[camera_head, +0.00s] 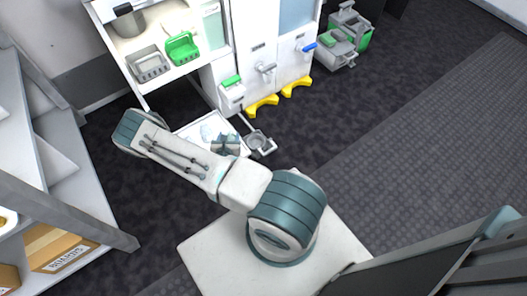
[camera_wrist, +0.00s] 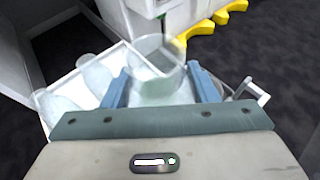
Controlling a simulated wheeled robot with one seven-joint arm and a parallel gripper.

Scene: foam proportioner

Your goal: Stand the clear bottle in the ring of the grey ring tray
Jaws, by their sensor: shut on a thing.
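My gripper (camera_wrist: 160,88) has its two blue fingers closed on either side of a clear bottle (camera_wrist: 155,62), which looks see-through and rounded in the wrist view. In the head view my gripper (camera_head: 226,143) is over the right part of the white bin, and I cannot make out the held bottle there. The grey ring tray (camera_head: 258,143) lies just right of my gripper in the head view, with its round ring visible. In the wrist view only a part of it (camera_wrist: 246,93) shows beyond the right finger; its ring is mostly hidden.
A white bin (camera_wrist: 42,100) holds other clear bottles (camera_wrist: 96,74) to the left. A white cabinet (camera_head: 262,45) with yellow feet (camera_head: 262,105) stands behind. A shelf with a green basket (camera_head: 182,48) is at back left, and grey racking (camera_head: 75,190) at left. Floor at right is clear.

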